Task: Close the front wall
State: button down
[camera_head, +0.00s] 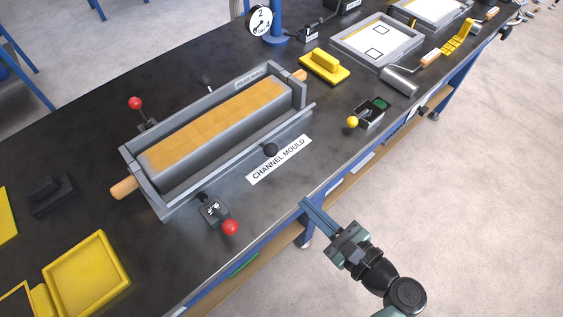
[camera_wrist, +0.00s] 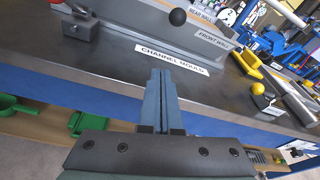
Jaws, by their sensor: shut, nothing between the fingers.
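The channel mould is a grey open trough on the dark bench, holding a long block with an orange-tan top (camera_head: 220,122). Its front wall (camera_head: 292,130) is the grey plate along the near long side, with a round black knob (camera_head: 270,150). The wall seems to stand out from the block, with a gap between; its exact tilt is unclear. The wrist view shows the knob (camera_wrist: 178,17) and the "FRONT WALL" label (camera_wrist: 214,40). My gripper (camera_head: 306,204) is shut and empty, over the bench's front edge, apart from the wall and nearer than the "CHANNEL MOULD" label (camera_head: 279,160).
A red-knobbed clamp (camera_head: 215,210) sits at the wall's near left. A yellow-knobbed switch box (camera_head: 367,115) stands to the right, near a yellow float (camera_head: 325,66). Yellow trays (camera_head: 88,270) lie at lower left. The bench strip before the wall is mostly clear.

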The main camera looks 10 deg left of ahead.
jog(key=w+a+m, duration=0.1)
jog(key=m, duration=0.1)
jog(key=w+a+m+t, duration=0.1)
jog(key=a, duration=0.1)
jog(key=w+a+m+t, duration=0.1)
jog(key=w+a+m, duration=0.1)
jog(key=shift+a+f+m+y, duration=0.25)
jog(key=shift+f+m+y, duration=0.05)
jog(key=shift+y, duration=0.1)
jog(key=shift+w+a+r+p, duration=0.2)
jog(key=shift+w+a+r, duration=0.1)
jog(key=shift+w+r, duration=0.15)
jog(key=shift+w+a+r+p, duration=0.25)
jog(key=shift+w+r, duration=0.1)
jog(key=shift+r, duration=0.15)
jog(key=shift+w+a+r, duration=0.35)
jog(key=shift+w+r, duration=0.1)
jog(key=shift+r, duration=0.05)
